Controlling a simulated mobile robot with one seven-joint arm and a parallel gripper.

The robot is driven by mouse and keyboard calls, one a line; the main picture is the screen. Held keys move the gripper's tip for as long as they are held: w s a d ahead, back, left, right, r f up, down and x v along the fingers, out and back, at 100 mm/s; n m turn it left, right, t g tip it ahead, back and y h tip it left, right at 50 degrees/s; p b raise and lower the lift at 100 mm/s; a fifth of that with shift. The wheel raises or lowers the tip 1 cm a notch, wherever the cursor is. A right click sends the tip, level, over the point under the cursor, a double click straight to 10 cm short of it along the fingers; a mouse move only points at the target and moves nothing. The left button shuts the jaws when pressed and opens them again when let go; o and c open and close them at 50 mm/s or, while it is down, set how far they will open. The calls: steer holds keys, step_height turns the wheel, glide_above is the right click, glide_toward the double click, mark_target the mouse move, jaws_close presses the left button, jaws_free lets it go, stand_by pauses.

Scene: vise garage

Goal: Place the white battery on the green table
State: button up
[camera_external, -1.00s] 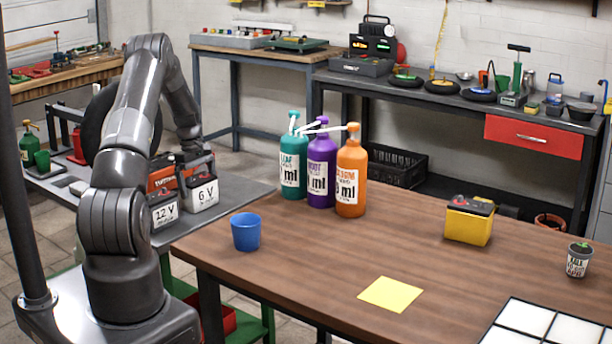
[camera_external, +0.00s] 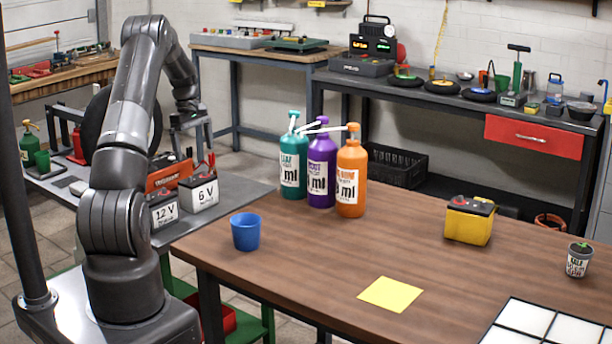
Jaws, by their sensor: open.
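Two white batteries with dark tops stand upright on a grey-topped table (camera_external: 232,201) with a green lower frame, at the left. The one marked 6 V (camera_external: 199,195) is on the right, and the one marked 12 V (camera_external: 163,211) is on the left. My gripper (camera_external: 191,151) is open and empty above and behind the 6 V battery, with its fingers pointing down and apart from it. The far side of both batteries is hidden.
A red charger-like box (camera_external: 169,177) stands right behind the batteries. The wooden table (camera_external: 330,250) at the right holds a blue cup (camera_external: 246,231), three pump bottles (camera_external: 321,168), a yellow battery (camera_external: 468,221) and a yellow sheet (camera_external: 390,294).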

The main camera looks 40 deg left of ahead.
steer(key=s+d+r+m+t+y, duration=0.1)
steer(key=s+d+r+m, duration=0.35)
steer(key=d+r, duration=0.7)
steer(key=s+d+r+m+t+y, duration=0.1)
steer(key=s+d+r+m, duration=0.35)
steer(key=d+r, duration=0.7)
steer(key=s+d+f+m+t, duration=0.1)
steer(key=s+d+m, duration=0.3)
steer(key=s+d, duration=0.3)
steer(key=s+d+f+m+t, duration=0.1)
steer(key=s+d+m, duration=0.3)
steer(key=s+d, duration=0.4)
steer(key=s+t, duration=0.1)
steer(key=s, duration=0.6)
steer(key=shift+m+t, duration=0.3)
